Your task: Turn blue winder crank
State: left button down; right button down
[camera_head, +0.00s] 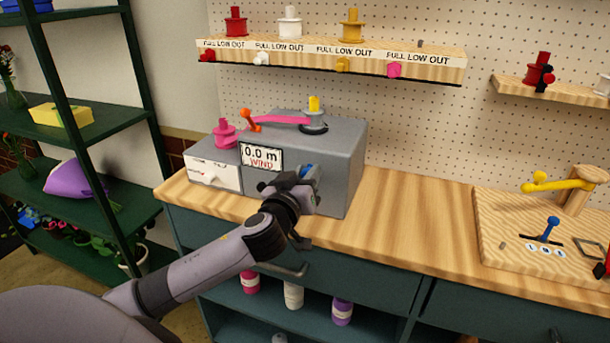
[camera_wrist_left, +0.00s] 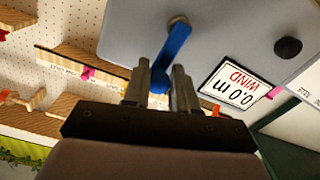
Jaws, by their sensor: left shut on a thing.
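The grey winder box (camera_head: 345,160) stands on the wooden bench, and its display (camera_head: 261,157) reads "0.0 m WIND". The blue crank (camera_head: 309,170) is on the front face, mostly hidden by my left gripper (camera_head: 303,178) in the head view. In the left wrist view the blue crank (camera_wrist_left: 178,42) runs from a round pivot on the grey face to a knob between the two fingers of my left gripper (camera_wrist_left: 160,82). The left gripper is shut on that knob end. The display (camera_wrist_left: 235,86) shows beside it, upside down. My right gripper is not in view.
A spool shelf (camera_head: 400,62) hangs above. A wooden board (camera_head: 500,245) with a yellow handle (camera_head: 556,185) lies right. Bare bench (camera_head: 415,225) lies between.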

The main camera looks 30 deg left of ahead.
pick_arm(q)
jog(key=shift+d+m, duration=0.3)
